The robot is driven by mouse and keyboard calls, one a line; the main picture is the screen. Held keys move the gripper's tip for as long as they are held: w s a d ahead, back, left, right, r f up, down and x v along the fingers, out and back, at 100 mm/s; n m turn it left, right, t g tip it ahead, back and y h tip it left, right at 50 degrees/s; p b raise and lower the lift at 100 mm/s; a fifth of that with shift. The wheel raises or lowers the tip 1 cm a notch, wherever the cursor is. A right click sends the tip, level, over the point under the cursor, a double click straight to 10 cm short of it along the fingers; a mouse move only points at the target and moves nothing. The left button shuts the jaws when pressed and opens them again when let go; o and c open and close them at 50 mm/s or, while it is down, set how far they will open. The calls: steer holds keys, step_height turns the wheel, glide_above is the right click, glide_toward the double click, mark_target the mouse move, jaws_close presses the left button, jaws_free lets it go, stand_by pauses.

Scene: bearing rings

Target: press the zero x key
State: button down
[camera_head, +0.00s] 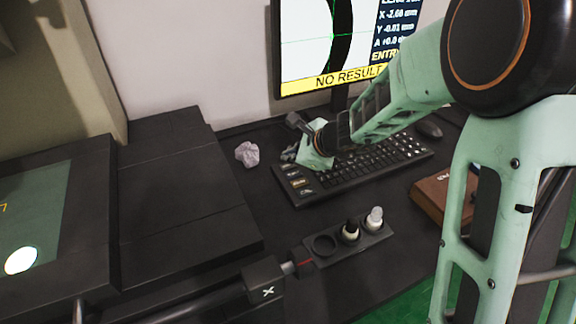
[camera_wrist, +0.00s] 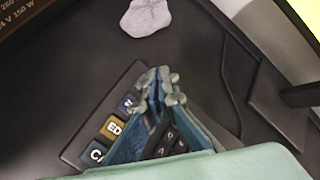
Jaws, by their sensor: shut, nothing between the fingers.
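My gripper (camera_head: 290,154) is shut and empty over the back left corner of the black keyboard (camera_head: 350,172). In the wrist view the fingertips of my gripper (camera_wrist: 164,88) meet just beside the key column. I cannot tell whether the fingertips touch anything.
A crumpled paper (camera_head: 247,154) lies left of the keyboard. The monitor (camera_head: 330,85) behind shows "NO RESULT" and X, Y and A values. A holder (camera_head: 322,263) with two small bottles stands in front. A mouse (camera_head: 429,130) and a brown box (camera_head: 440,196) lie to the right.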

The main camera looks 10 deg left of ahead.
mark_target(289, 167)
steer(key=shift+f, duration=0.2)
stand_by(0.7)
steer(key=shift+f+b, duration=0.25)
steer(key=shift+b, duration=0.4)
steer(key=shift+f+b, duration=0.35)
steer(key=shift+b, duration=0.05)
stand_by(0.3)
steer(key=shift+r, duration=0.1)
steer(key=shift+r+p, duration=0.65)
steer(key=shift+r, duration=0.05)
steer(key=shift+r, duration=0.1)
steer(key=shift+r+p, duration=2.1)
steer(key=shift+r, duration=0.3)
